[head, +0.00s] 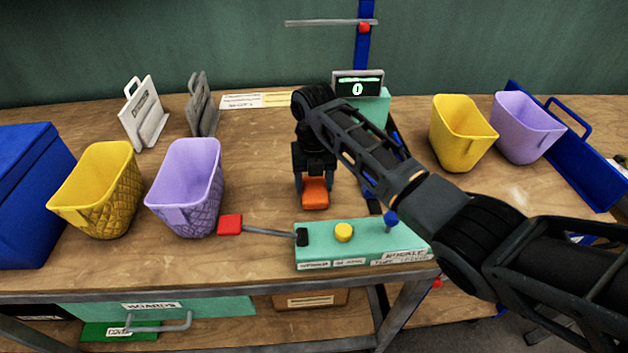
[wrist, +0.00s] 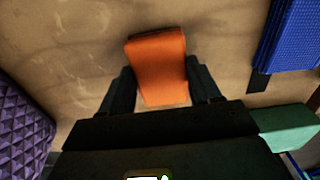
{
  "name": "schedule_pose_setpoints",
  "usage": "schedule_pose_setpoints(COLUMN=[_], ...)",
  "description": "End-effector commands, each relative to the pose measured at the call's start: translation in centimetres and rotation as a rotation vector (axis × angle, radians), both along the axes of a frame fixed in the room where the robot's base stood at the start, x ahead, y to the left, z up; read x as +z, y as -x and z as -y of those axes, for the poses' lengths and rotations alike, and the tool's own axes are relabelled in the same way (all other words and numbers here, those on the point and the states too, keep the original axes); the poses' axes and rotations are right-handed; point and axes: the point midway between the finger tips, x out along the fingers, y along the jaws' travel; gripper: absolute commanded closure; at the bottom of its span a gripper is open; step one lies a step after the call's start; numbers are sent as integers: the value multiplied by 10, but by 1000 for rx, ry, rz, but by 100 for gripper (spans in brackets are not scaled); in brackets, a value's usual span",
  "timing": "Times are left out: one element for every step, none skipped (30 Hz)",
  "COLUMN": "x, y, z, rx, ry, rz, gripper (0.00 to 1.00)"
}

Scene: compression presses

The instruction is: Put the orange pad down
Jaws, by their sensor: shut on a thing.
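The orange pad (head: 315,191) is between the fingers of my gripper (head: 314,182), over the wooden table behind the teal press base. It also shows in the wrist view (wrist: 159,66), with a dark finger on each side of it. My gripper (wrist: 162,88) is shut on the pad and points down. Whether the pad touches the table top or hangs slightly above it, I cannot tell.
A teal press base (head: 362,243) with a yellow button and a red-ended lever (head: 231,225) stands in front. Purple (head: 187,190) and yellow (head: 103,192) bins are at left, two more bins at right. A display (head: 358,84) stands behind. Bare wood (head: 255,150) lies left of my gripper.

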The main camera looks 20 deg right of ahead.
Motion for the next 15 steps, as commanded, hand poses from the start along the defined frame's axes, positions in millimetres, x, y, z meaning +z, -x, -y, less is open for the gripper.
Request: schedule_pose_setpoints(x=[-3, -2, -1, -1, -1, -1, -1, -1, -1, -1, -1, -1, -1, -1, -1], y=[0, 0, 0, 0, 0, 0, 0, 0, 0, 0, 0, 0, 0, 0, 0], z=[0, 0, 0, 0, 0, 0, 0, 0, 0, 0, 0, 0, 0, 0, 0], rx=[0, 0, 0, 0, 0, 0, 0, 0, 0, 0, 0, 0, 0, 0, 0], ry=[0, 0, 0, 0, 0, 0, 0, 0, 0, 0, 0, 0, 0, 0, 0], rz=[-1, 0, 0, 0, 0, 0, 0, -1, -1, -1, -1, -1, -1, -1, -1], gripper=[71, 35, 31, 28, 25, 21, 19, 16, 12, 12, 12, 12, 12, 12, 12])
